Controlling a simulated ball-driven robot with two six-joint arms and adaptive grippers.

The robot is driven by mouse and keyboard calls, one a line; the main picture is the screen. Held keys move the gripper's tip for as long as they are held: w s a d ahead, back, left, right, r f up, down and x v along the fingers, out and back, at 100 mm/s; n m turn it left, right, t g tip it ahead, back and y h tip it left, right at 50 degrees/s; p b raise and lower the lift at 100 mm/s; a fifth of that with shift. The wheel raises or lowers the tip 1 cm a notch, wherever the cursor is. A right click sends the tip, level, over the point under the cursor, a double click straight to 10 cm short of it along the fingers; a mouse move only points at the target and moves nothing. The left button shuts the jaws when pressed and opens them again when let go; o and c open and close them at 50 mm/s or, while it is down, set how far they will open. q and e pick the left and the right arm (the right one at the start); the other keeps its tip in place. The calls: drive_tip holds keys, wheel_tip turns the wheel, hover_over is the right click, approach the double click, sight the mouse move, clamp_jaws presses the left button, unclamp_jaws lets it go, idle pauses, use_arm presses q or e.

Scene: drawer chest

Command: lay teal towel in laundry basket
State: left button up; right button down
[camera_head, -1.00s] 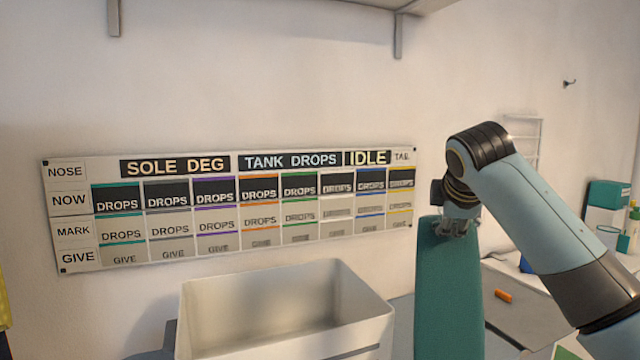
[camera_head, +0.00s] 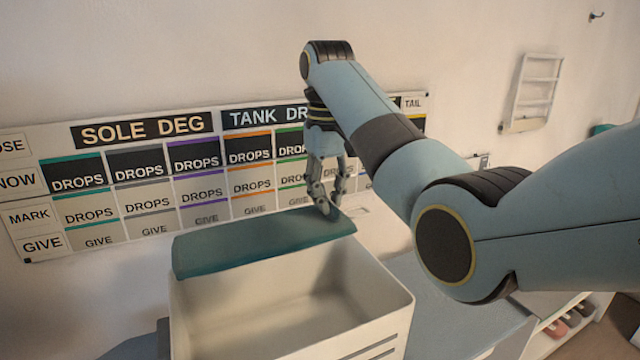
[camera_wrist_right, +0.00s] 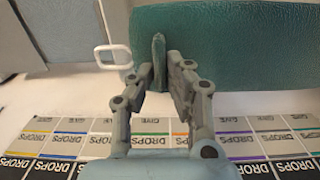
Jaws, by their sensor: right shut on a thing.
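The teal towel (camera_head: 255,245) hangs over the back rim of the white laundry basket (camera_head: 390,300), stretched to the left from my right gripper. My right gripper (camera_head: 325,207) is shut on the towel near its right end, above the basket's back edge. In the right wrist view the towel (camera_wrist_right: 240,45) spans the top right, with a pinched fold between the fingertips (camera_wrist_right: 160,65). The inside of the basket that shows is empty. Whether the towel touches the rim is unclear. My left gripper is not in view.
A label board (camera_head: 150,170) hangs on the wall close behind the basket and my gripper. A blue-grey surface (camera_head: 450,305) lies right of the basket, with an open shelf (camera_head: 565,325) beyond it. A wall rack (camera_head: 537,90) is at the upper right.

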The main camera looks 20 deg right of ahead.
drive_tip(key=shift+s+r, duration=0.25)
drive_tip(key=shift+s, duration=0.25)
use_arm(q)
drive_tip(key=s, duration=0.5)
use_arm(e)
drive_tip(key=shift+w, duration=0.1)
drive_tip(key=shift+w+f, duration=0.1)
drive_tip(key=shift+w, duration=0.05)
drive_tip(key=shift+f, duration=0.4)
wheel_tip(320, 180, down, 3)
drive_tip(key=shift+r+b, duration=0.2)
drive_tip(key=shift+b, duration=0.1)
use_arm(q)
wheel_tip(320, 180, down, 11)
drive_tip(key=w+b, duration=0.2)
drive_tip(key=b, duration=0.8)
use_arm(e)
drive_tip(key=shift+f, duration=11.9)
drive_tip(key=c, duration=1.2)
unclamp_jaws()
